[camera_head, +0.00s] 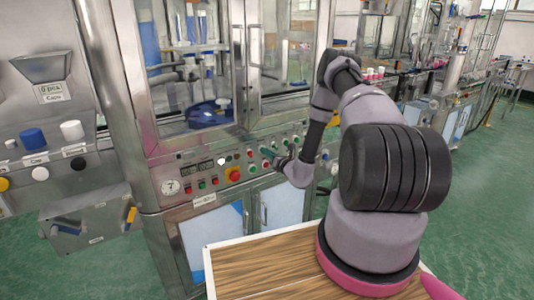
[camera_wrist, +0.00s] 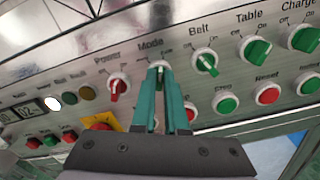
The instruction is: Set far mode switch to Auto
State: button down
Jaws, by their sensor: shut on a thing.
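The mode switch (camera_wrist: 158,65) is a round knob with a pale ring under the label "Mode" on the sloped metal panel (camera_wrist: 130,62). My gripper (camera_wrist: 159,88) has two teal fingers, shut on this knob from both sides. The fingers cover most of the knob, so I cannot tell which setting it points to. In the head view, my gripper (camera_head: 268,153) reaches the control panel (camera_head: 212,176) on the machine's front, and the switch itself is too small to make out there.
Beside the mode switch are the red Power knob (camera_wrist: 118,88) on the left and the green Belt knob (camera_wrist: 206,62) on the right. The Table knob (camera_wrist: 257,48) is further right. Below are the green Stop-row button (camera_wrist: 225,103), the red Reset button (camera_wrist: 267,94) and a red emergency button (camera_wrist: 100,122).

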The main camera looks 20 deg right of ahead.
jog(key=shift+f+m, duration=0.1)
jog(key=shift+m, duration=0.5)
jog(key=shift+s+m, duration=0.1)
jog(key=shift+m, duration=0.2)
jog(key=c, duration=0.9)
grip_release()
jog(key=shift+c, duration=0.2)
jog(key=v, duration=1)
jog(key=shift+s+d, duration=0.15)
jog(key=shift+s, duration=0.2)
